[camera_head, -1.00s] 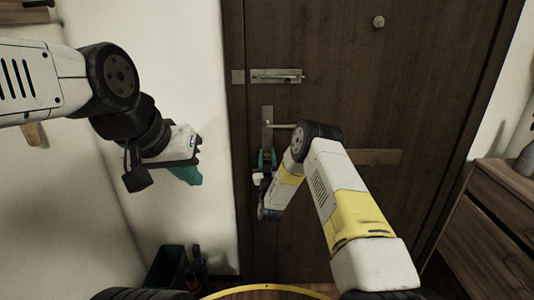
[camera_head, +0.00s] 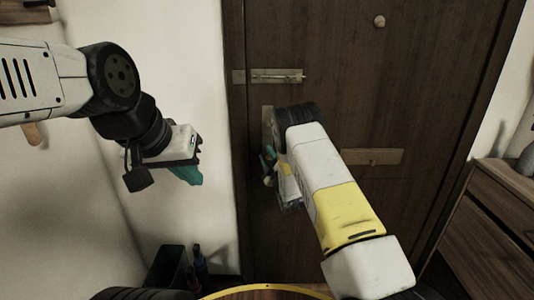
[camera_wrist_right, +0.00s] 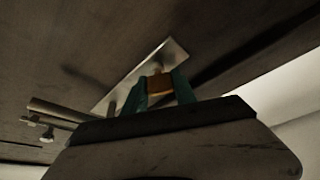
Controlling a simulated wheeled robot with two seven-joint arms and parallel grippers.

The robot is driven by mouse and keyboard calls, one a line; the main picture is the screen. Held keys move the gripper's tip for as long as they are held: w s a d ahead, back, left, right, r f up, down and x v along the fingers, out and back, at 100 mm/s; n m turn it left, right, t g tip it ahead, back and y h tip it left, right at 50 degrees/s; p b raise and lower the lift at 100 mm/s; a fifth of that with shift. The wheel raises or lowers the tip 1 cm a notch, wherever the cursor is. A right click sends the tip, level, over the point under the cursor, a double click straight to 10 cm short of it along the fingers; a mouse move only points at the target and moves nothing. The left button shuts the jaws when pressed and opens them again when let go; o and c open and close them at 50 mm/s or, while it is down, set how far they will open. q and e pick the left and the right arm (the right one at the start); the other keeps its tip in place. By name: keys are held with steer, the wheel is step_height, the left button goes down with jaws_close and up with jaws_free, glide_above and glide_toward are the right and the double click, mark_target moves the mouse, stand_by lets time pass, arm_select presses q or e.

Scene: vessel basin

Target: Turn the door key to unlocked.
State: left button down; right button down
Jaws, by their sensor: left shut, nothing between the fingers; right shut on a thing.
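The dark wooden door (camera_head: 410,80) stands ahead, with an upright metal lock plate (camera_head: 267,115) near its left edge. My right gripper (camera_head: 267,160) is at the lower part of this plate, mostly behind my own forearm in the head view. In the right wrist view its teal fingers are shut on an orange-brown key head (camera_wrist_right: 160,84), in front of the metal plate (camera_wrist_right: 172,55). The key's shaft and lock hole are hidden, so the lock state cannot be told. My left gripper (camera_head: 190,174) is shut and empty, by the white wall left of the door.
A door handle (camera_wrist_right: 62,112) sticks out left of my fingers in the right wrist view. A sliding bolt (camera_head: 278,76) is above the lock, and a flat metal plate (camera_head: 372,156) is to its right. A wooden cabinet (camera_head: 490,220) stands at the right.

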steer(key=n+g, duration=0.2)
steer(key=n, duration=0.4)
steer(key=shift+f, duration=0.15)
steer(key=shift+n+g, duration=0.3)
steer(key=c, duration=1)
jaws_free()
steer(key=shift+s, duration=0.1)
steer(key=v, duration=0.7)
steer(key=shift+s, duration=0.3)
steer(key=shift+d, duration=0.15)
